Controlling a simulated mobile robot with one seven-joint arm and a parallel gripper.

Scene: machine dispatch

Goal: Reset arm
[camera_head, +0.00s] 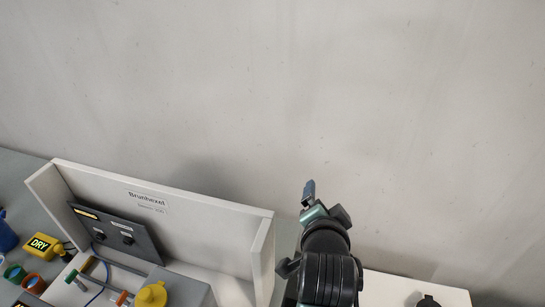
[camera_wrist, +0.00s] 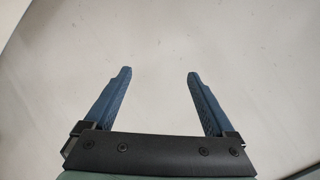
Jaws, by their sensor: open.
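My gripper (camera_wrist: 158,80) shows in the wrist view with its two blue fingers wide apart. Nothing is between them, and only a pale plain surface lies beyond. In the head view my gripper (camera_head: 309,190) is at the end of my dark arm, raised and pointing up in front of the wall. It is to the right of the white machine housing (camera_head: 190,225) labelled "Brunhexel" and touches nothing that I can see.
A dark panel (camera_head: 118,236) leans inside the housing, near a yellow knob-like part (camera_head: 151,295) and pipes. A yellow "DRY" display (camera_head: 42,246) stands at the left. A white surface (camera_head: 390,288) lies at the lower right. The wall (camera_head: 400,120) above is bare.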

